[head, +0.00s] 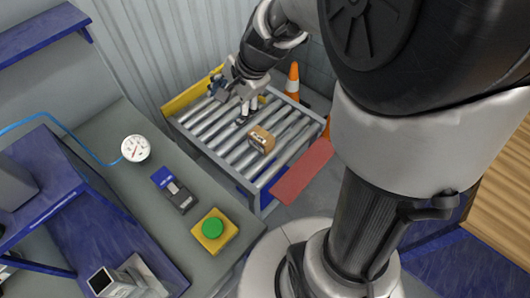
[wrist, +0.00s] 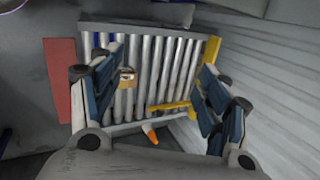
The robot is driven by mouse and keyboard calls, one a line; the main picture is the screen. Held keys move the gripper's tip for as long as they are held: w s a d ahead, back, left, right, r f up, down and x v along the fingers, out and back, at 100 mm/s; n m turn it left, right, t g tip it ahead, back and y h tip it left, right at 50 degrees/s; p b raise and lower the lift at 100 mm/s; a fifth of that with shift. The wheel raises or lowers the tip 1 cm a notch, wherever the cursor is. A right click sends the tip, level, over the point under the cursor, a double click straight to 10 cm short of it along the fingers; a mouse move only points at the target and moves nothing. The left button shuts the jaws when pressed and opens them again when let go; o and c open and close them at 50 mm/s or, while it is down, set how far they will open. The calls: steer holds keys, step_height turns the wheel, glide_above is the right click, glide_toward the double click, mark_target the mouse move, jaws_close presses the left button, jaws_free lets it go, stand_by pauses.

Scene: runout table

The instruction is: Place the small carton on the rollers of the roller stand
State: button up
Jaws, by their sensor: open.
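The small carton (head: 262,140) is a brown box with a pale label and dark marks. It sits on the metal rollers of the roller stand (head: 205,150), towards the red-plate end. My gripper (head: 229,105) is open and empty, above the rollers and apart from the carton, to its upper left in the head view. In the wrist view the fingers of my gripper (wrist: 163,62) are spread wide over the roller stand (wrist: 146,30), and the carton (wrist: 127,78) shows beside the left finger, which seems to stand nearer the camera.
A yellow end stop (head: 190,94) closes the far end of the stand; a red plate (head: 303,171) is at the near end. An orange cone (head: 292,82) stands behind.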

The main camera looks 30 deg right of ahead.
steer(key=s+a+r+n+h, duration=0.1)
steer(key=s+r+n, duration=0.2)
steer(key=s+n, duration=0.4)
steer(key=s+a+r+n+h, duration=0.1)
steer(key=s+r+n, duration=0.3)
steer(key=s, duration=1.1)
steer(key=n, duration=0.3)
steer(key=shift+r+n+h, duration=0.25)
steer(key=shift+n+h, duration=0.15)
